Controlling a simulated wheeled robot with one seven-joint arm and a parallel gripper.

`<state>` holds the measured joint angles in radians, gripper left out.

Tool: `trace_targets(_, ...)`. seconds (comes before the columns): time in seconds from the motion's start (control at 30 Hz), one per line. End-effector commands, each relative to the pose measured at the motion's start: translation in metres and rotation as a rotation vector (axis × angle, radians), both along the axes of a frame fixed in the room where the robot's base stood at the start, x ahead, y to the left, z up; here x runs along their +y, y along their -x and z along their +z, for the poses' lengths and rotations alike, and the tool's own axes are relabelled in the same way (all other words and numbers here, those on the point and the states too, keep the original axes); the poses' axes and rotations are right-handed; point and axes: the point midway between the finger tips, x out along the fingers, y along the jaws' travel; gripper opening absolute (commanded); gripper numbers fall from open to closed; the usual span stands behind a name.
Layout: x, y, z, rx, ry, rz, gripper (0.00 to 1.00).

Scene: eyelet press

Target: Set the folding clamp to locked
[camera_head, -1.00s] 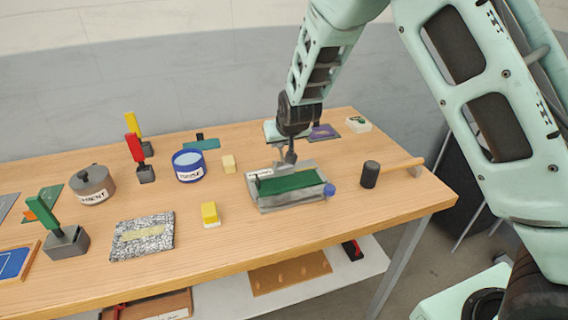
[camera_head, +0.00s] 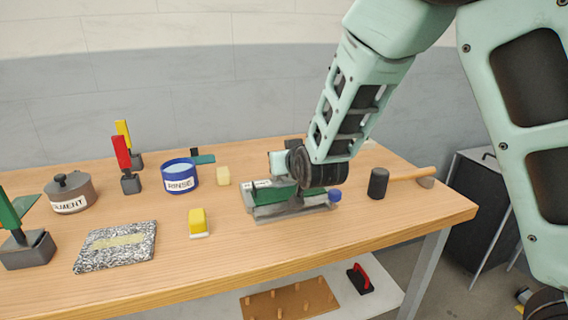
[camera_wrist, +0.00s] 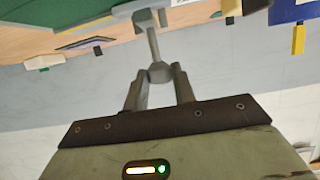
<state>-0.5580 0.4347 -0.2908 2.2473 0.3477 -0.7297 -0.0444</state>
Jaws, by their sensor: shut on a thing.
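The folding clamp (camera_head: 262,213) is a grey metal frame with a green bed and a blue knob (camera_head: 335,195) at its right end. It sits on the bench near the front right. In the wrist view its grey lever (camera_wrist: 152,42) runs from the clamp body at the top down to a rounded end. My gripper (camera_wrist: 159,76) is shut on that rounded lever end, one finger on each side. In the head view my dark wrist is low over the clamp and hides the lever and fingertips.
A black-headed mallet (camera_head: 378,183) lies right of the clamp, close to it. The bench front between the clamp and the right corner is clear.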

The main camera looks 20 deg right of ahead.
Motion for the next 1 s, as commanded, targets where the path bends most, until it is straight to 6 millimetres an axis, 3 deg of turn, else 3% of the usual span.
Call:
trace_targets(0.4,0.0,0.0,0.0,-0.005,-0.001,0.0,0.0)
trace_targets(0.43,0.0,0.0,0.0,-0.005,-0.001,0.0,0.35)
trace_targets(0.5,0.0,0.0,0.0,-0.005,-0.001,0.0,0.48)
trace_targets(0.83,0.0,0.003,0.001,-0.004,-0.001,0.0,0.48)
trace_targets(1.0,0.001,0.023,0.009,-0.005,-0.003,0.002,0.48)
